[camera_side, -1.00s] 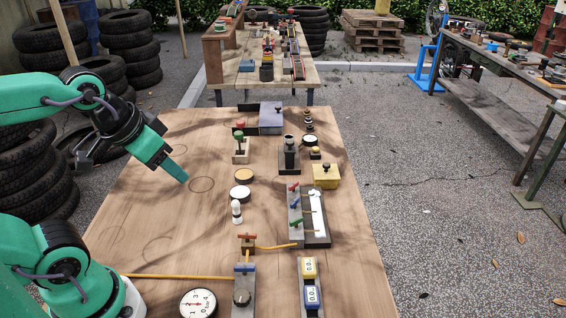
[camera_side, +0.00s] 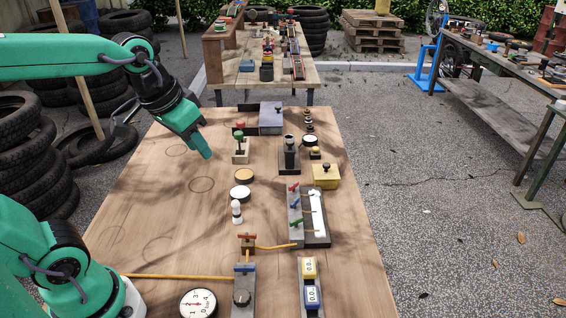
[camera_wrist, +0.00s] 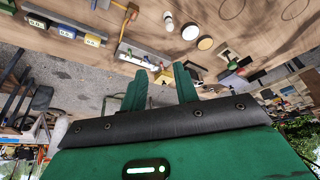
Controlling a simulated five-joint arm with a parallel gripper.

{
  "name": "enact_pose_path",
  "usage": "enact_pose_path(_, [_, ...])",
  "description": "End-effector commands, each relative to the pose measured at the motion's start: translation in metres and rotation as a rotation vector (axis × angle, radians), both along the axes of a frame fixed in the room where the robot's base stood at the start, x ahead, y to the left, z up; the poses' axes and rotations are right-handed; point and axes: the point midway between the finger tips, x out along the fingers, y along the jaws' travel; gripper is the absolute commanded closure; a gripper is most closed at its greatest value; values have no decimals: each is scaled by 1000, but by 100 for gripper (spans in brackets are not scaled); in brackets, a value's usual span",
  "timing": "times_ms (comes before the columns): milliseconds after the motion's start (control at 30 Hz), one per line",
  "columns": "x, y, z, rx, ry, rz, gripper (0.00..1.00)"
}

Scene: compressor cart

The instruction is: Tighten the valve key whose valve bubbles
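The valve block (camera_side: 295,216) stands right of the table's middle in the side view, with a red key (camera_side: 294,187), a blue key (camera_side: 295,203) and a green key (camera_side: 296,223) in a row. Thin yellowish lines run from it to a white strip (camera_side: 318,215) in a dark tray. Bubbles are too small to tell at any one valve. My gripper (camera_side: 205,154) hangs above the table's left-middle, well apart from the keys. In the wrist view its two green fingers (camera_wrist: 160,70) stand apart with nothing between them.
A red-handled valve (camera_side: 247,238) with a yellow hose and a dial gauge (camera_side: 198,303) are at the front. A white bottle (camera_side: 236,211), round discs (camera_side: 241,192), a green-knobbed post (camera_side: 240,139) and a yellow box (camera_side: 326,176) stand around the middle.

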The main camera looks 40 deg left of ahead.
Motion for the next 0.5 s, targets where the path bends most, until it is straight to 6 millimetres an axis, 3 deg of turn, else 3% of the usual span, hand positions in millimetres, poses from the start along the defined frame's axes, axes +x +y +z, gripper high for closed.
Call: enact_pose_path(500, [98,-7,-10,-6,142,8,70])
